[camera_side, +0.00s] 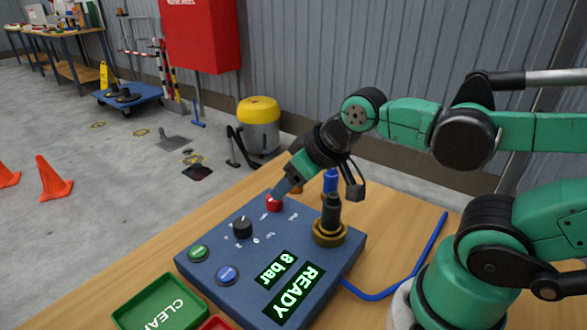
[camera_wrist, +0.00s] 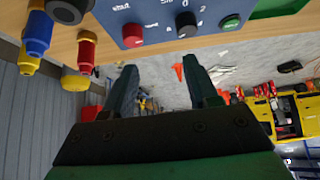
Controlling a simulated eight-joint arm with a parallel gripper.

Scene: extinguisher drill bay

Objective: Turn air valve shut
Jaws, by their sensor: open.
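A red knob (camera_side: 274,204), apparently the air valve, sits near the far edge of the blue control box (camera_side: 215,236). It also shows at the top of the wrist view (camera_wrist: 132,35), with small white lettering around it that I cannot read surely. My gripper (camera_side: 281,190) reaches down from the right, its tips close to the knob in the side view; I cannot tell if they touch. In the wrist view my gripper's two fingers (camera_wrist: 160,78) are apart with nothing between them, and the knob lies beyond the tips.
A black dial (camera_side: 242,227), green button (camera_side: 199,253) and blue button (camera_side: 228,275) share the box. Its display (camera_side: 289,288) reads "8 bar READY". A black-topped brass fitting (camera_side: 330,233) stands right of the knob. A green "CLEAR" tray (camera_side: 123,313) lies in front.

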